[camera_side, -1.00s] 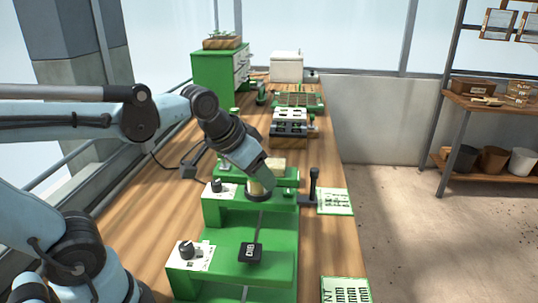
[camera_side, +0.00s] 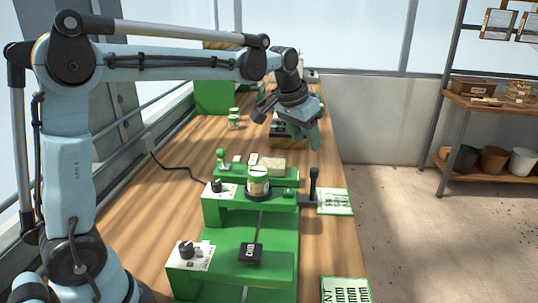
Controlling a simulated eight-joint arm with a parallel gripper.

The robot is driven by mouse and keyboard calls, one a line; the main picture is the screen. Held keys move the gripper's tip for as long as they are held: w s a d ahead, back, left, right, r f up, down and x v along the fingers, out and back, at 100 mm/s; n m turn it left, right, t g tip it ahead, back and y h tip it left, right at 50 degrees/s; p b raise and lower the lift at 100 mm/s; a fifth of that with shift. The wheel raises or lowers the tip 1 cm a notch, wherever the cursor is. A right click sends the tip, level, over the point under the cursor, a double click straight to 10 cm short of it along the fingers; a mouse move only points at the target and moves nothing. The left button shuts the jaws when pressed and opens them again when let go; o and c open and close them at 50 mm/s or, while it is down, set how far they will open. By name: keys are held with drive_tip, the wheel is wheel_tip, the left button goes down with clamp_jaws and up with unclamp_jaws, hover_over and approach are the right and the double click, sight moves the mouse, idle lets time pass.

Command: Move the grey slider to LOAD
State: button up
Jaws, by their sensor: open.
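I cannot make out for sure which part is the grey slider, and no LOAD mark is readable. A dark grey upright handle (camera_side: 313,184) stands on a dark base at the right side of the green seeder (camera_side: 225,214).
A black DIB block (camera_side: 250,252) and dark knobs (camera_side: 187,249) are on the seeder. Printed cards lie to its right (camera_side: 335,202) and at the front (camera_side: 345,290). A tan block (camera_side: 271,165) and small jars (camera_side: 233,120) stand behind. The wooden bench (camera_side: 150,225) is clear at left.

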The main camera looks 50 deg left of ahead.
sight(314, 169)
drive_tip(key=x, duration=1)
drive_tip(key=shift+w+f, duration=0.15)
clamp_jaws()
